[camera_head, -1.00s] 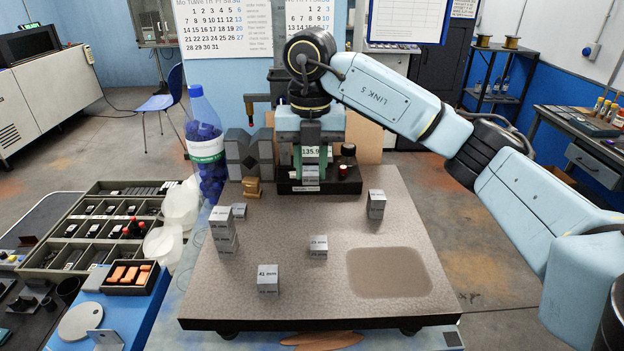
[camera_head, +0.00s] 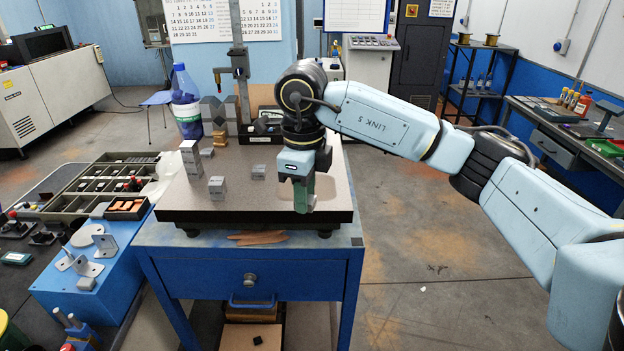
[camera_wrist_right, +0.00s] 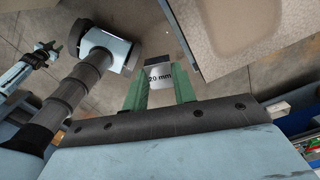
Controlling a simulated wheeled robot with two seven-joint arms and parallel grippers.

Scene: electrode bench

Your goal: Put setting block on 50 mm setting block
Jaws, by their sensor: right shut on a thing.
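My right gripper (camera_head: 302,203) is over the front right part of the granite plate (camera_head: 178,203) in the head view. In the right wrist view, its green fingers (camera_wrist_right: 160,92) are shut on a grey block marked 20 mm (camera_wrist_right: 159,73). The plate's edge shows beside that block.
A gauge stand (camera_head: 239,65), dark V-blocks (camera_head: 213,110) and a blue bottle (camera_head: 186,108) stand at the back of the plate. A compartment tray (camera_head: 105,180) lies to the left. The blue bench (camera_head: 190,275) ends at the front, with open floor to the right.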

